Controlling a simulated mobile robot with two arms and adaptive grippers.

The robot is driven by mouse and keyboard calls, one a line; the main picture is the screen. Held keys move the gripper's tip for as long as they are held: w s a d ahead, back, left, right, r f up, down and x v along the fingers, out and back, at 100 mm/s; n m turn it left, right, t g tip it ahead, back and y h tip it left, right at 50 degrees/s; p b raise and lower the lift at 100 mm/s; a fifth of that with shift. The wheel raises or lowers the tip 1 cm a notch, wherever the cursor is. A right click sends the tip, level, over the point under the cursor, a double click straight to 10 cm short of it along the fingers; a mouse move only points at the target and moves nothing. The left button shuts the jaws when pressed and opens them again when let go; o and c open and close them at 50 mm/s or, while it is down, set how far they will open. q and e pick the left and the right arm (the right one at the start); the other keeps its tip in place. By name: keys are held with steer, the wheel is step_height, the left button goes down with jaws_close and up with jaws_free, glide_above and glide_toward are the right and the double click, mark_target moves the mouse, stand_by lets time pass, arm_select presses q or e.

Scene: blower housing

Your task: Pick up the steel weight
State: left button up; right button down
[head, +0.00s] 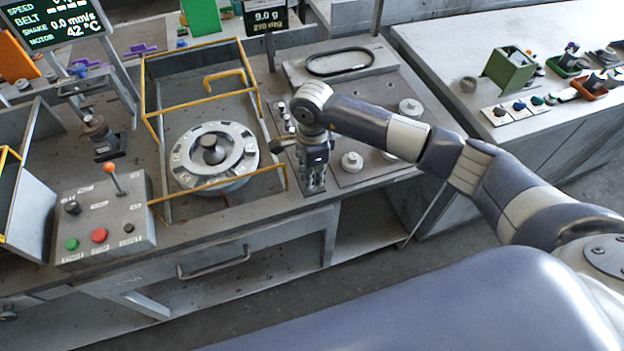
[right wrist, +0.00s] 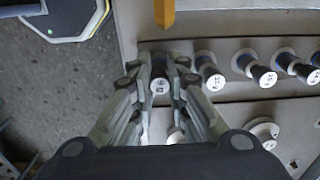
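My right gripper (head: 313,182) points down over the bench, at the left end of the weight plate. In the right wrist view, the gripper (right wrist: 160,62) has its two fingers on either side of a small dark weight with a pale marked face (right wrist: 160,86). The gap at the fingers is narrow, and I cannot tell whether they touch it. In the head view this weight is hidden by the gripper. Several similar small weights (right wrist: 208,70) stand in a row to its right. I cannot tell from the finish which is the steel weight. My left gripper is not in view.
A yellow-framed fixture with a round blower housing (head: 214,157) stands left of the gripper. Larger disc weights (head: 352,162) lie on the plate to the right. A control box (head: 103,222) stands further left. Another bench (head: 480,60) with bins stands at the right.

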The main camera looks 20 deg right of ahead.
steer(key=shift+r, duration=0.1)
steer(key=shift+w+r+b, duration=0.1)
steer(key=shift+r+b, duration=0.45)
steer(key=shift+s+r+b, duration=0.2)
steer(key=shift+r+b, duration=0.2)
steer(key=shift+r, duration=0.1)
steer(key=shift+s+r+b, duration=0.2)
steer(key=shift+r+b, duration=0.2)
steer(key=shift+r, duration=0.1)
steer(key=s+r+b, duration=0.2)
steer(key=s+b, duration=0.3)
steer(key=s, duration=1)
steer(key=shift+s+d+r+p, duration=0.15)
steer(key=shift+r+p, duration=0.55)
steer(key=shift+r, duration=0.5)
steer(key=shift+d+r+p, duration=0.15)
steer(key=shift+r+p, duration=0.5)
steer(key=shift+r, duration=0.55)
